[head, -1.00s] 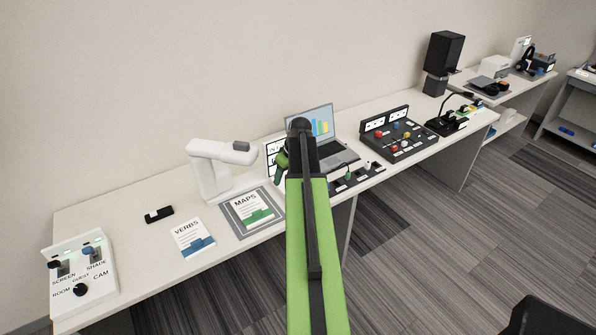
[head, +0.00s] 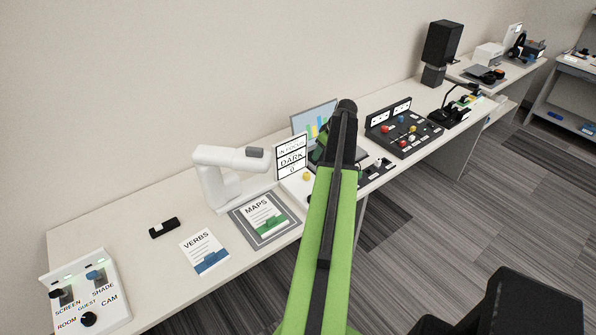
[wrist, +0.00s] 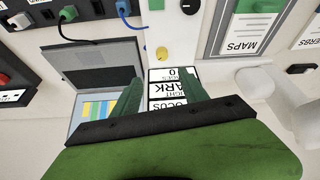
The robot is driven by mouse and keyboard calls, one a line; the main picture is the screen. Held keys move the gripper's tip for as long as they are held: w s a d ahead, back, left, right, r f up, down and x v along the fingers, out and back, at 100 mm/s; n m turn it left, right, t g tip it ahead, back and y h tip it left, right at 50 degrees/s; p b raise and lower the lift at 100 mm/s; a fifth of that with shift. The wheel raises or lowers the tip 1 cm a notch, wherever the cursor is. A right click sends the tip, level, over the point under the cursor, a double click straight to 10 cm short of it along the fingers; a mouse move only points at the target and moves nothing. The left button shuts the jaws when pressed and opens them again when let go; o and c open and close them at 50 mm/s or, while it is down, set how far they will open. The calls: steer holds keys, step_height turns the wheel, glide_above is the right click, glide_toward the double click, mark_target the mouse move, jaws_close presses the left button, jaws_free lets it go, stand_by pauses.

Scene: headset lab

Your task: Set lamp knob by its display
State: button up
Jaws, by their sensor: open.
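The white display panel (head: 290,157) stands beside the white document camera (head: 228,170) and reads "DARK" with a "0" below. It also shows upside down in the wrist view (wrist: 167,75), partly hidden by my gripper. A yellow knob (head: 306,176) sits on the white base in front of the display, and it shows in the wrist view (wrist: 162,53). A black knob (wrist: 190,6) is at that view's top edge. Which knob is the lamp's I cannot tell. My gripper (wrist: 160,88) is open and empty, over the display area, apart from the yellow knob.
A laptop (wrist: 95,75) stands beside the display. The MAPS card (head: 264,212) on its grey mat and the VERBS card (head: 204,250) lie nearby. A black panel with coloured knobs (head: 405,130) is further right.

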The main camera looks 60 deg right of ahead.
mark_target(307, 174)
steer(key=b+x, duration=0.5)
steer(key=x, duration=0.1)
steer(key=b+x, duration=1.1)
steer(key=x, duration=0.1)
steer(key=shift+w+a+r, duration=0.15)
steer(key=shift+w+a, duration=0.1)
steer(key=shift+w, duration=0.05)
steer(key=shift+r, duration=0.1)
steer(key=shift+c, duration=0.2)
jaws_close()
